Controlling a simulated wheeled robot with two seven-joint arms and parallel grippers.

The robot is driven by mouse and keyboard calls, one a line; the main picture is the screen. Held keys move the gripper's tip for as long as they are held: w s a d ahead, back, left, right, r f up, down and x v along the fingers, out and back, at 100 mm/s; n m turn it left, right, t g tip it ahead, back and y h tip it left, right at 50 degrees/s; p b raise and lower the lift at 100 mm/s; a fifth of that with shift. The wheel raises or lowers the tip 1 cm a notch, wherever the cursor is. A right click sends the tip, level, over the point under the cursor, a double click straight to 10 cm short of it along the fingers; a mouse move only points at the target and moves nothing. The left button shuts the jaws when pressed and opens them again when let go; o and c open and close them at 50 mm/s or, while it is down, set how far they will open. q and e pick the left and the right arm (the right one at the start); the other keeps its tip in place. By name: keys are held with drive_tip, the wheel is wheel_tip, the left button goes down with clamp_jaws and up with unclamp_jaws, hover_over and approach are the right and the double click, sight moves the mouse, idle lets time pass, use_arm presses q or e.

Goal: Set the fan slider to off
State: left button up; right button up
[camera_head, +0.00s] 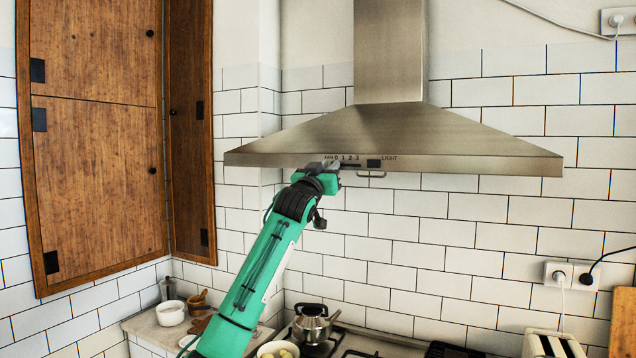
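The steel range hood (480,161) hangs on the tiled wall. Its front strip carries the fan scale (342,158), marked FAN 0 1 2 3. Part of a dark slider slot (353,165) shows below the numbers 2 and 3. The slider knob cannot be made out; my gripper covers the left part of the slot. My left gripper (328,166) is at the strip, just under the FAN and 0 marks, with the green arm rising from below. Whether it touches the knob, and whether its fingers are open or shut, cannot be told. My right gripper is out of view.
A black light switch (374,163) sits right of the slider. Below are a kettle (313,325) on the stove, a white bowl (170,313) and a toaster (552,345). Wooden cabinets (95,180) stand at left.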

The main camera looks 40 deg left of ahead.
use_arm(q)
drive_tip(key=b+v, duration=0.6)
drive_tip(key=v, duration=0.7)
